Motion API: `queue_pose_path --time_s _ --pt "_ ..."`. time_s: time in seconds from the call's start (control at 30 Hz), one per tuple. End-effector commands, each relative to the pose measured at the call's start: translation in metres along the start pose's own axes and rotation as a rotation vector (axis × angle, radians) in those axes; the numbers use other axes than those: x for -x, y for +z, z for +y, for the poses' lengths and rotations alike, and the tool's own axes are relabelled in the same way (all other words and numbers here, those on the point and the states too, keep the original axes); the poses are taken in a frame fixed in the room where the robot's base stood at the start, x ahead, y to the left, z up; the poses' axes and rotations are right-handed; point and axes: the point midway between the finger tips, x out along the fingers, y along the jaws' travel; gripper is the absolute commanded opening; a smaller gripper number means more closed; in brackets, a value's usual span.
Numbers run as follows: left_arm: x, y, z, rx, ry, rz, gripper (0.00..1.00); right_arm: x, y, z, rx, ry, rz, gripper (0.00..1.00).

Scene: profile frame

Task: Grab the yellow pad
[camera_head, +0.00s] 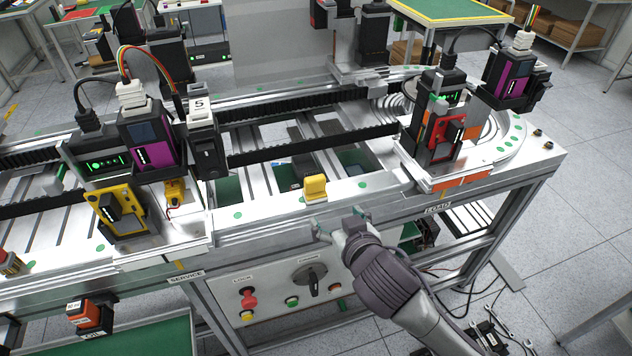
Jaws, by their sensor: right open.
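A small yellow pad (315,188) stands upright on the silver front rail of the conveyor frame, near the middle of the view. My right gripper (340,222) comes in from the lower right. It is open and empty, with its fingers just in front of and to the lower right of the yellow pad, apart from it. My left gripper is not in view.
A yellow-framed module (118,212) and a smaller yellow part (175,192) sit at the left. A red module (446,137) stands at the right. The control panel (290,287) with knobs lies below the rail. The rail beside the pad is mostly clear.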

Motion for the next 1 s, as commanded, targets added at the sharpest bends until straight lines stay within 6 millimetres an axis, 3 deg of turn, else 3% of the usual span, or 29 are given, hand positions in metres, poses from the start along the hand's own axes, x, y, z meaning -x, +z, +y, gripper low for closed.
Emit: queue_pose_path --time_s 0.07,0.17,0.5,0.77,1.0 --pt "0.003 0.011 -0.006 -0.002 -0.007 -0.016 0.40 0.015 -0.018 -0.006 -0.005 -0.011 0.032 0.81" --pt "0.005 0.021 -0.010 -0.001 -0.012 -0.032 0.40 0.015 -0.027 -0.008 -0.011 -0.014 0.045 0.81" --pt "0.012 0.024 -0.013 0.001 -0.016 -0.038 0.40 -0.048 -0.030 -0.008 -0.011 -0.014 0.046 0.81" --pt "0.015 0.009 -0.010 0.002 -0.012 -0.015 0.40 -0.068 -0.032 -0.008 -0.012 -0.015 0.046 0.81" --pt "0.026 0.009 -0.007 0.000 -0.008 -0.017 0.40 -0.102 -0.035 -0.006 -0.009 -0.014 0.046 0.81"
